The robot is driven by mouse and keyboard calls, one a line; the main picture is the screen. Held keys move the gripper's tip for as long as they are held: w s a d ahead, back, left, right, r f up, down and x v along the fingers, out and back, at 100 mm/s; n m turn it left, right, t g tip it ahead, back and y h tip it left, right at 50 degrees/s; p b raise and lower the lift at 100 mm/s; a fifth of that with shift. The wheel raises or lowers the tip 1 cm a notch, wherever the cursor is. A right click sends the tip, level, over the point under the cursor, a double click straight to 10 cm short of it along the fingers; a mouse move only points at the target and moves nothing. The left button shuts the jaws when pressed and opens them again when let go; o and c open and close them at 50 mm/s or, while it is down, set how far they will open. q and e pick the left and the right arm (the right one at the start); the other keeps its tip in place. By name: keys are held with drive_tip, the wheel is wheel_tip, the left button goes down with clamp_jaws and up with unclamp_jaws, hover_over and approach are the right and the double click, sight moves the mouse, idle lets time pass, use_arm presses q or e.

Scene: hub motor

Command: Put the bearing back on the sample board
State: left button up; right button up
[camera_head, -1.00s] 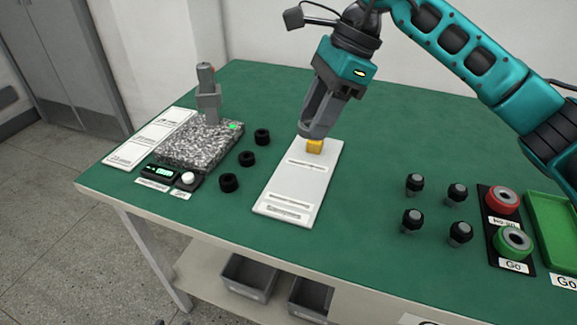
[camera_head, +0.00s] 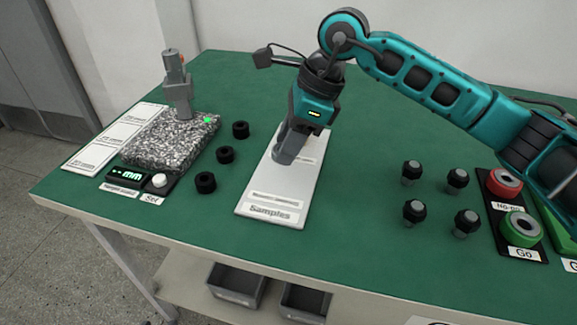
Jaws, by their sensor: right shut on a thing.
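The white sample board (camera_head: 270,208), labelled "Samples", lies on the green table near the middle. My right gripper (camera_head: 284,158) comes down over the board with its fingertips at or just above its surface, near the left side of the middle. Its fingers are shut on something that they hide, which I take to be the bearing. I cannot tell whether it touches the board. My left gripper is not in view.
A measuring stand (camera_head: 178,85) on a speckled granite block (camera_head: 170,142) stands left, with a display (camera_head: 128,177). Several black rings (camera_head: 225,155) lie beside it. Several black-capped pieces (camera_head: 412,172) and red and green ring gauges (camera_head: 521,228) are on the right.

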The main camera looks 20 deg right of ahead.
sight(289, 178)
drive_tip(key=shift+f+b, duration=0.35)
drive_tip(key=shift+f, duration=2.3)
drive_tip(key=shift+f, duration=0.2)
drive_tip(key=o, duration=1.2)
drive_tip(key=shift+r, duration=0.1)
drive_tip(key=shift+c, duration=0.2)
drive_tip(key=shift+r, duration=0.15)
drive_tip(key=p+v, duration=0.1)
drive_tip(key=v, duration=1.1)
drive_tip(key=shift+p, duration=0.4)
